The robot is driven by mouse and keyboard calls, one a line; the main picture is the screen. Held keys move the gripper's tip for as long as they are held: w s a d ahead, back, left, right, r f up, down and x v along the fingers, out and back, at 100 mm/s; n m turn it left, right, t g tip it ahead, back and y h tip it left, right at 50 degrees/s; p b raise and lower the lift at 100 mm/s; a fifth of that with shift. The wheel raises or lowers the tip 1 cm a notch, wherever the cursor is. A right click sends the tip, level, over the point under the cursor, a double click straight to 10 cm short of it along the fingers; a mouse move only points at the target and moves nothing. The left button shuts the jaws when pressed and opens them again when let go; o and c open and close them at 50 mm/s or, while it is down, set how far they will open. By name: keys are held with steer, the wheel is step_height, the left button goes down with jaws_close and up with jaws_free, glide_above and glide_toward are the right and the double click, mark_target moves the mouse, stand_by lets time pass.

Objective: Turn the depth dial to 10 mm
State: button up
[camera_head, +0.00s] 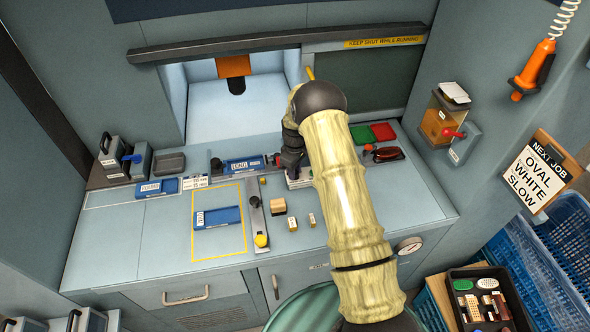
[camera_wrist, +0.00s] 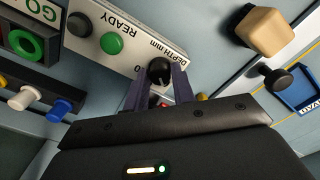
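The depth dial is a round black knob (camera_wrist: 160,71) on a pale panel (camera_wrist: 138,52) marked "DEPTH mm" in the wrist view. Most of its scale is hidden, so I cannot read its setting. My gripper (camera_wrist: 160,80) has its two dark fingers apart, one on each side of the knob; whether they touch it I cannot tell. In the head view my gripper (camera_head: 290,162) is low over the panel at the back of the worktop, and my arm hides the dial.
A wooden block (camera_wrist: 264,31) and a black-knobbed lever (camera_wrist: 277,78) lie to the right. A blue tray (camera_head: 218,217) lies inside a yellow outline.

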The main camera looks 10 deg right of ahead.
steer(key=c, duration=0.4)
steer(key=shift+o, duration=0.2)
steer(key=shift+m+b, duration=0.35)
steer(key=shift+m, duration=0.05)
steer(key=m+b, duration=0.2)
steer(key=m, duration=0.1)
steer(key=shift+m, duration=0.3)
steer(key=m+b, duration=0.2)
steer(key=m, duration=0.8)
steer(key=shift+m+b, duration=0.4)
steer(key=m, duration=0.4)
steer(key=shift+m, duration=0.4)
steer(key=shift+r, duration=0.1)
